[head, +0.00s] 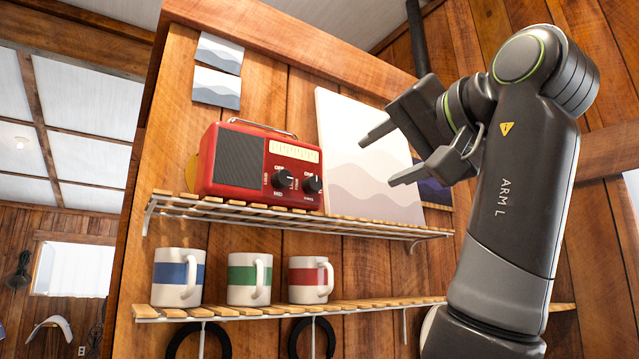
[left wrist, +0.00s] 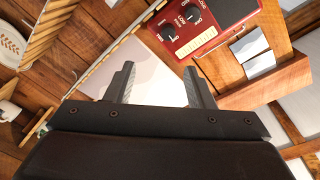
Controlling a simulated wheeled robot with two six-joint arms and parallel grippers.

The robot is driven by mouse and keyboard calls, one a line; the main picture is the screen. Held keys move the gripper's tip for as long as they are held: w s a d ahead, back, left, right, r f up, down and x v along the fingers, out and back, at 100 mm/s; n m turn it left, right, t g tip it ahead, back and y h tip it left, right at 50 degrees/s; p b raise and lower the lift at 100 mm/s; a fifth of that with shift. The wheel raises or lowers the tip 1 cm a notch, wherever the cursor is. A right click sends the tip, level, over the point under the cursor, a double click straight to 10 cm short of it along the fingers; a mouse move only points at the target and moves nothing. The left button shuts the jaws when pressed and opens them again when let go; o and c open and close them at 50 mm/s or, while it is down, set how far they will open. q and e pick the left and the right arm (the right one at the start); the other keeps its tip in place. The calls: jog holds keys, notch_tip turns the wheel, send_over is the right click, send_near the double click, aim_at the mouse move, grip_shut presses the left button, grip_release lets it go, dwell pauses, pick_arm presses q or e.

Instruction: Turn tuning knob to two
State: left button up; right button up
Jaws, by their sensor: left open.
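A red radio (head: 227,190) stands on the upper slatted shelf (head: 350,228) in the head view. Its front has a dark speaker grille, a pale dial and two black knobs, the left knob (head: 283,179) and the right knob (head: 312,184). Their small lettering is too small to read surely, so I cannot tell which is the tuning knob. My left gripper (head: 377,161) is open and empty, to the right of the radio and apart from it. In the left wrist view the open fingers (left wrist: 158,78) show below the radio (left wrist: 222,14). My right gripper is not seen.
A large pale picture panel (head: 345,130) stands behind the gripper, right of the radio. Blue-banded (head: 170,275), green-banded (head: 241,277) and red-banded (head: 303,280) mugs stand on the lower shelf (head: 350,306). Two small pictures (head: 216,88) hang above the radio.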

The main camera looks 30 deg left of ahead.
pick_arm(q)
jog(key=s+r, duration=0.1)
jog(key=p, duration=0.7)
send_near(316, 184)
jog(key=x, duration=0.8)
jog(key=shift+r, duration=0.15)
jog(key=shift+w+a+p, duration=0.1)
jog(key=shift+a+p, duration=0.2)
jog(key=shift+d, duration=0.1)
jog(key=c, duration=1)
